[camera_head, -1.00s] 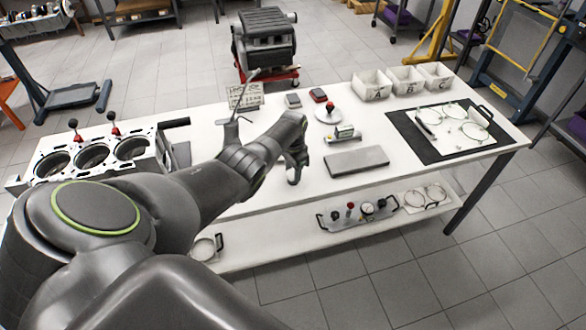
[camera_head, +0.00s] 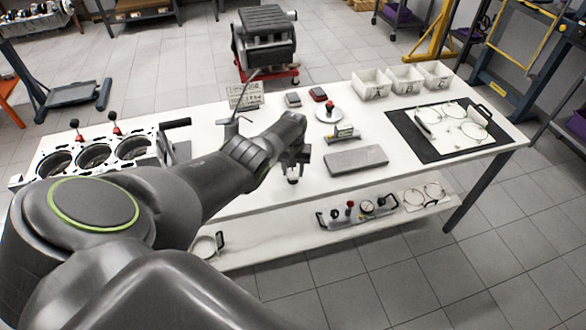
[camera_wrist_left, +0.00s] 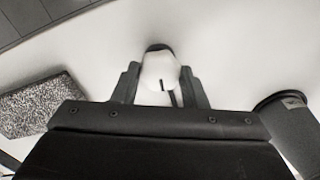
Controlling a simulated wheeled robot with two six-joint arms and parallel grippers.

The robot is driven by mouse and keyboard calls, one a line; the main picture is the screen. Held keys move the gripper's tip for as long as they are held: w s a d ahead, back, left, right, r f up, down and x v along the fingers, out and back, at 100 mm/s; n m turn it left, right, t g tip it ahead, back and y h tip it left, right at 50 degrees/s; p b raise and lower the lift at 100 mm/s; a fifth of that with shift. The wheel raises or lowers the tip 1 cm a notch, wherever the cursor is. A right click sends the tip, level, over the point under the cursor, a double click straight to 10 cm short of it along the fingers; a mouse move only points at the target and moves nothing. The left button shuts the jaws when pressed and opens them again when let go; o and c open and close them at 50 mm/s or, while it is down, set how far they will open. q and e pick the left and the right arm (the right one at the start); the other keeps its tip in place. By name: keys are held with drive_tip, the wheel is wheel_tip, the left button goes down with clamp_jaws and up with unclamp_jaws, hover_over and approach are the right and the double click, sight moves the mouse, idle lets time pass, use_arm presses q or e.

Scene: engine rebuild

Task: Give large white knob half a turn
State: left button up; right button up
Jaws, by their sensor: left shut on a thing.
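The large white knob (camera_wrist_left: 158,68) shows in the left wrist view between the two dark fingers of my left gripper (camera_wrist_left: 160,84). It has a short dark mark on the side facing the camera and a dark part behind its far end. The gripper is shut on it. In the head view my left gripper (camera_head: 293,172) points down at the front edge of the white table, left of the grey slab. Only a small pale bit of the knob (camera_head: 293,180) shows there, under the fingers. My right gripper is in neither view.
The grey slab (camera_head: 356,160) lies right of the gripper and also shows in the left wrist view (camera_wrist_left: 38,106). The engine block (camera_head: 95,155) stands at the table's left end. White bins (camera_head: 371,84) and a black mat (camera_head: 462,152) are farther right.

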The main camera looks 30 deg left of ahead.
use_arm(q)
drive_tip(key=shift+w+r+n, duration=0.1)
drive_tip(key=shift+n, duration=0.5)
drive_tip(key=o, duration=1)
drive_tip(key=shift+r+p, duration=0.4)
drive_tip(key=shift+p, duration=0.05)
wheel_tip(320, 180, up, 7)
drive_tip(key=p, duration=0.3)
drive_tip(key=shift+r, duration=0.2)
wheel_tip(320, 180, up, 9)
hover_over(293, 172)
